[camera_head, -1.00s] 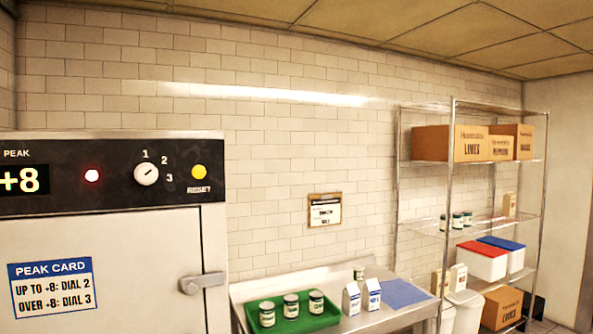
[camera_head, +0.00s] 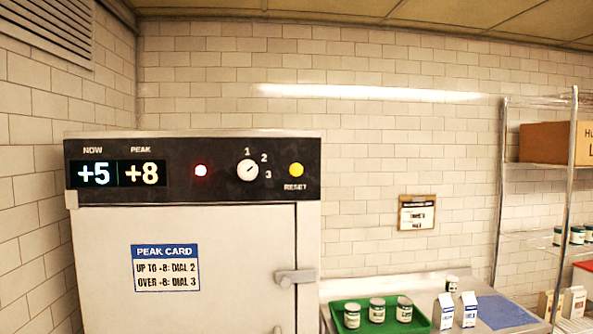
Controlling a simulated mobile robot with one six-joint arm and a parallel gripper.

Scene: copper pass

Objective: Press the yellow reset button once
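The yellow reset button (camera_head: 296,170) sits at the right end of the black control panel (camera_head: 225,192), above the word RESET. To its left is a white dial (camera_head: 247,170) marked 1, 2, 3; its pointer line slants toward the upper right, near 2. A red light (camera_head: 200,171) is lit left of the dial. The displays read NOW +5 (camera_head: 94,174) and PEAK +8 (camera_head: 141,173). A peak card (camera_head: 165,268) on the door (camera_head: 230,235) gives dial 2 or dial 3 according to the peak. My gripper is not in view.
A door handle (camera_head: 296,277) sticks out below the button. On the right, a steel counter (camera_head: 345,288) bears a green tray (camera_head: 336,305) with several cans, two cartons (camera_head: 456,310) and a blue mat (camera_head: 508,318). A wire shelf (camera_head: 500,200) stands farther right.

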